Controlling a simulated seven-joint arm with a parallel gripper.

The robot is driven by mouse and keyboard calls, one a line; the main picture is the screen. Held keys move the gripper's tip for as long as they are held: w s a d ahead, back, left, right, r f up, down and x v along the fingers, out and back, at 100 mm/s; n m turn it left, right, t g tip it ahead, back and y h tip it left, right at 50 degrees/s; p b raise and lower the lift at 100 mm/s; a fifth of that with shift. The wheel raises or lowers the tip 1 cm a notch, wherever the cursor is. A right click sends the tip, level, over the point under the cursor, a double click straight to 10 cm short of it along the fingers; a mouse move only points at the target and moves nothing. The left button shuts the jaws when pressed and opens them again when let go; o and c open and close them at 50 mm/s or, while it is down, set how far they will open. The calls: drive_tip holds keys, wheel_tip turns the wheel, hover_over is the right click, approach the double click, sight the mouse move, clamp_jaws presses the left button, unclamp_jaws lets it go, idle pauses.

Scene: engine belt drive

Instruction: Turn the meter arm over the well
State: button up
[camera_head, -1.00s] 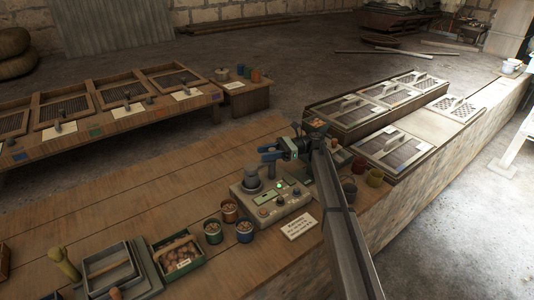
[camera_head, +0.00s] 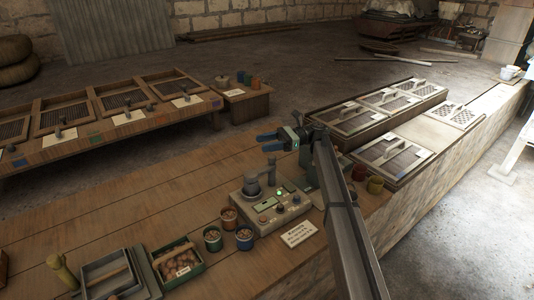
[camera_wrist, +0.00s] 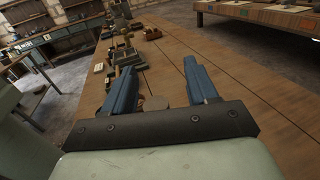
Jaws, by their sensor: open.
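The meter (camera_head: 262,210) is a grey box with dials and a small green light on the wooden bench. A dark grey round piece (camera_head: 252,187) stands at its back left, and a slim upright post (camera_head: 271,173) rises beside it. I cannot tell clearly which part is the well or how the meter arm is turned. My gripper (camera_head: 266,142) is above and behind the meter, apart from it, with blue fingers pointing left. In the wrist view its fingers (camera_wrist: 158,65) are spread and nothing is held between them.
Small pots of pellets (camera_head: 213,239) stand at the meter's front left, with a lettered card (camera_head: 299,234) in front. A green tray (camera_head: 180,265) lies further left. Lidded frames (camera_head: 392,158) and coloured cups (camera_head: 375,185) stand to the right. The bench behind the meter is clear.

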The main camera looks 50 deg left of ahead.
drive_tip(key=shift+r, duration=1.2)
drive_tip(key=shift+d, duration=0.1)
